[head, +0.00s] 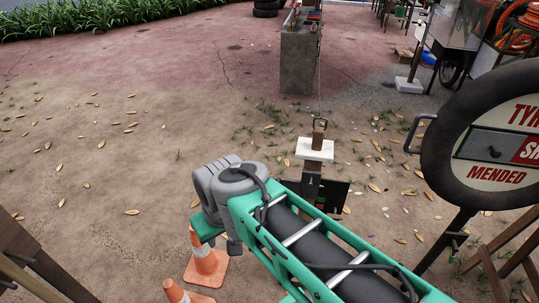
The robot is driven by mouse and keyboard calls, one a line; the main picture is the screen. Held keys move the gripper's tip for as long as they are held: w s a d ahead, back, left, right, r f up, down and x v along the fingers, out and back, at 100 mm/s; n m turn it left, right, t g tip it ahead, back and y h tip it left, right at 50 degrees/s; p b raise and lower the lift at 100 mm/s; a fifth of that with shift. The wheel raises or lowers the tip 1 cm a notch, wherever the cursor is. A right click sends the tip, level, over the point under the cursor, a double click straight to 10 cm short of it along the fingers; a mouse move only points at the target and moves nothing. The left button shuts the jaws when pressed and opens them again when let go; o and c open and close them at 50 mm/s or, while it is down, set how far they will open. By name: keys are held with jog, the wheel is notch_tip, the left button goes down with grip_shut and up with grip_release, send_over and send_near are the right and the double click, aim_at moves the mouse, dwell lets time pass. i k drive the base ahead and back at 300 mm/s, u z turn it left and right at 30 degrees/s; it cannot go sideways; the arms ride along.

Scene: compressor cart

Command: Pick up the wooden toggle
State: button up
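A small brown piece (319,125) that looks like the wooden toggle stands upright on top of a white block (315,149), in the upper middle of the head view. A thin dark loop shows at its top, and a thin line runs up from there toward the grey pillar. The white block sits on a dark upright post. My green arm crosses the lower middle, with its grey elbow left of and nearer than the block. My gripper is not in view. The toggle is clear of my arm.
A round tyre sign (493,150) stands close on the right. Traffic cones (204,254) stand below my elbow. A dark wooden frame (35,262) is at lower left. A grey pillar (298,62) stands behind the block. Leaf-strewn ground at left is free.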

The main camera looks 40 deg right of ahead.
aim_at(318, 134)
jog(key=z, duration=1.2)
